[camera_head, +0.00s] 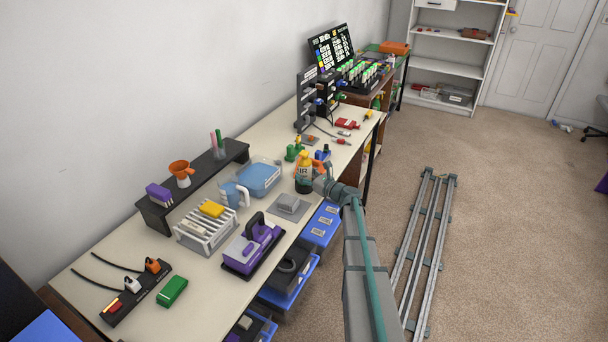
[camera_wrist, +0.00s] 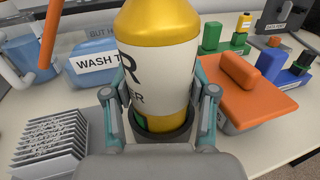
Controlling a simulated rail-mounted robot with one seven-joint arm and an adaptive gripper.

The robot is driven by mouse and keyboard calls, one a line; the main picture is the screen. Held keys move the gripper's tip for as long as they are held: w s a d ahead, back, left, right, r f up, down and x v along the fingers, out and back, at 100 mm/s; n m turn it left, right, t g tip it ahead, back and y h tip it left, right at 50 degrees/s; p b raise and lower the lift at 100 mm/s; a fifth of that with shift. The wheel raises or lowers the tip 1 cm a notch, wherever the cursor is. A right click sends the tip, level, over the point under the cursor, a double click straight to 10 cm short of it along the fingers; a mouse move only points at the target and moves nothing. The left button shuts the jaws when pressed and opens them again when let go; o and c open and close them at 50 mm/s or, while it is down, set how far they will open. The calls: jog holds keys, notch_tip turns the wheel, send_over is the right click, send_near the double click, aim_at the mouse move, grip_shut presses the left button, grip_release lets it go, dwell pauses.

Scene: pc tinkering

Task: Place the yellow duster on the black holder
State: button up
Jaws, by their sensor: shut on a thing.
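The yellow duster (camera_wrist: 160,60) is an upright yellow can with a white label in the wrist view. It also shows in the head view (camera_head: 305,171) near the table's right edge. My gripper (camera_wrist: 166,100) is shut on it, with one teal finger on each side of its lower part. The black holder (camera_wrist: 161,136) shows as a dark round cup at the duster's foot. The duster's base appears to be inside or just over its rim; I cannot tell whether it rests on the bottom.
A grey heat sink (camera_wrist: 50,140) stands left of the duster in the wrist view, and an orange-topped block (camera_wrist: 262,85) stands close on the right. A blue bin (camera_head: 258,178) and jug (camera_head: 234,194) are nearby. Blue drawers (camera_head: 320,228) sit below the table edge.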

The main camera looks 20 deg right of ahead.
jog(key=shift+f, duration=0.2)
jog(key=shift+f, duration=0.2)
jog(key=o, duration=1.3)
jog(key=shift+o, duration=0.2)
jog(key=shift+r, duration=0.1)
jog(key=shift+r, duration=0.2)
jog(key=b+v, duration=0.2)
jog(key=v, duration=1)
jog(key=shift+f, duration=0.1)
